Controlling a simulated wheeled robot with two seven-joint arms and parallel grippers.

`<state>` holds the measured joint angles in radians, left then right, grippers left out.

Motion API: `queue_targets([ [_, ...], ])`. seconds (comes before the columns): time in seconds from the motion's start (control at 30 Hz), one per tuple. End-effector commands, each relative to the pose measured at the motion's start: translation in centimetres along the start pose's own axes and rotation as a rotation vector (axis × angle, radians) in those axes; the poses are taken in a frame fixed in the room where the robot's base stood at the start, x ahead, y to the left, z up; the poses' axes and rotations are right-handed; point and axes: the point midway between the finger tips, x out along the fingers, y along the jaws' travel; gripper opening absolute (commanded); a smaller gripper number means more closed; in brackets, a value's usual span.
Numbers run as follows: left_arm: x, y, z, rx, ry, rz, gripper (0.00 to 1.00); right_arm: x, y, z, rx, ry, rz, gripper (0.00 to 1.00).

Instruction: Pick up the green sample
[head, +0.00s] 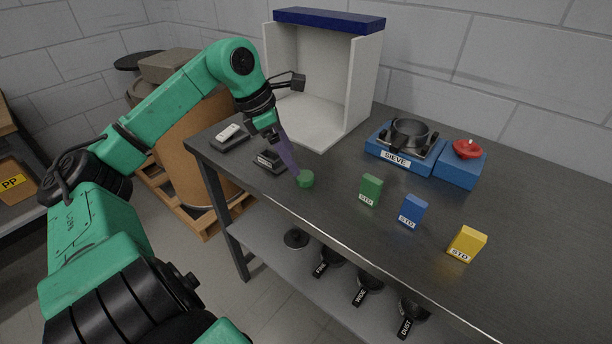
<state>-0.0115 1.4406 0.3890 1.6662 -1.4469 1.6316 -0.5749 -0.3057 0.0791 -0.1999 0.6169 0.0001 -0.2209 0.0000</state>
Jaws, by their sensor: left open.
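A small round green piece (305,179), which looks like the green sample, sits on the dark bench top (330,205) near its front edge. My left gripper (270,136) is above and to the left of it, pointing down, open and apart from it. A purple see-through shape (288,157) runs from the gripper to the green piece; I cannot tell what it is. A green block marked STD (371,190) stands to the right. My right gripper is not in view.
Blue (412,211) and yellow (467,244) STD blocks stand along the front. A blue sieve unit (400,152) with a red knob (467,149) is behind. A white open booth (340,85) stands at the back. Small dark devices (230,137) lie at the left end.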

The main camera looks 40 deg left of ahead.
Motion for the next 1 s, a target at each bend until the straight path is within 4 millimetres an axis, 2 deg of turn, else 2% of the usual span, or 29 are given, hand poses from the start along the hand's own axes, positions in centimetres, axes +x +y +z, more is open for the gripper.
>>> queue_targets([
  [0.3, 4.1, 0.6, 0.5, 0.0, 0.009, 0.0, 0.88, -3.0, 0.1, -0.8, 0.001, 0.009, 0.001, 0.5],
  [0.4, 6.2, 0.5, 0.2, 0.001, 0.009, -0.001, 0.88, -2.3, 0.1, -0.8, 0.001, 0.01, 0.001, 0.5],
  [0.67, 6.8, 0.6, 0.4, 0.0, -0.001, 0.001, 0.88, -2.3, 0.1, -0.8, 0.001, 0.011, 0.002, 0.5],
  [0.7, 6.8, 0.6, 0.4, 0.0, -0.001, 0.001, 0.8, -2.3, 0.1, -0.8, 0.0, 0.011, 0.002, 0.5],
  [0.77, 6.8, 0.6, 0.4, 0.0, -0.001, 0.001, 0.57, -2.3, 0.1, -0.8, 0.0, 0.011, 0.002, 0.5],
  [0.9, 6.8, 0.6, 0.5, 0.0, -0.001, 0.001, 0.04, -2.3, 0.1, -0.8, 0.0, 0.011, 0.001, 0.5],
  [0.93, 6.8, 0.6, 0.5, 0.0, -0.001, 0.001, 0.0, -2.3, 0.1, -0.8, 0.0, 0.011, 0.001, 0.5],
  [1.0, 6.7, 0.6, 0.5, 0.0, -0.001, 0.001, 0.0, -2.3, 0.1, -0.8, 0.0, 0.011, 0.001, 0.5],
])
